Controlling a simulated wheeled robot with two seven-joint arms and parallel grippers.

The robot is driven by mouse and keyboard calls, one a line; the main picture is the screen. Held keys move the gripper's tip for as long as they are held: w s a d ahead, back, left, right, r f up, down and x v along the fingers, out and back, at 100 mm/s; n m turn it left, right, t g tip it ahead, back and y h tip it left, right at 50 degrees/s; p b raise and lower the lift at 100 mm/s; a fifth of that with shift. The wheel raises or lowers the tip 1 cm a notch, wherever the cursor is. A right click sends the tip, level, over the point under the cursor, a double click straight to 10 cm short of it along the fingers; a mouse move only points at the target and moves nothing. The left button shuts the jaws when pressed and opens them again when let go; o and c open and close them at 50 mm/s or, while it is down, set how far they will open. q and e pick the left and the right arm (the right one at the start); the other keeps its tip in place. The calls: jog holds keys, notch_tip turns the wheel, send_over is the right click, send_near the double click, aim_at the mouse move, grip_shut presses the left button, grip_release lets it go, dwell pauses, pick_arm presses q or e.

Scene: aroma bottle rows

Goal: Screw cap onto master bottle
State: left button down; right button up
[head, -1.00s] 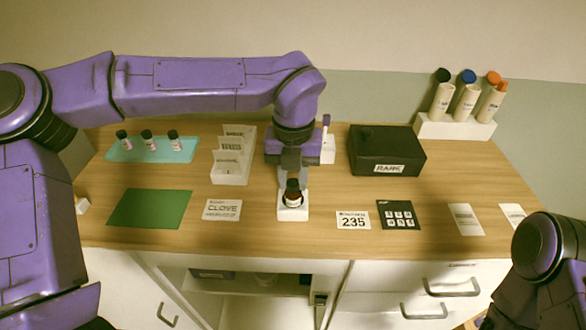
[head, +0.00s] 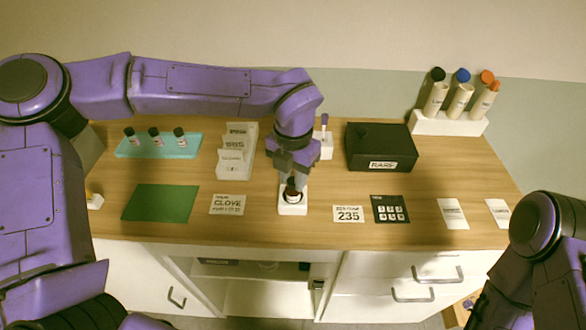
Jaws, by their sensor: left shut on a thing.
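My left gripper (head: 292,180) points down over the middle of the table, right at the top of the dark master bottle (head: 292,196). It is shut on the dark cap (head: 291,184) at the bottle's neck; the fingers partly hide the cap, so I cannot tell how far it sits on the thread. The bottle stands upright in a small white holder (head: 292,209). My right arm shows at the lower right edge, but its gripper is out of view.
A teal tray (head: 184,153) with small bottles and a green mat (head: 160,203) lie left. A white card rack (head: 234,172) and a black box (head: 382,160) flank the left gripper. Capped tubes stand in a white rack (head: 448,124). Cards lie along the front.

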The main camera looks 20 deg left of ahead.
pick_arm(q)
jog(key=shift+m+p, duration=1.6)
jog(key=shift+p, duration=0.15)
jog(key=c, duration=1)
grip_release()
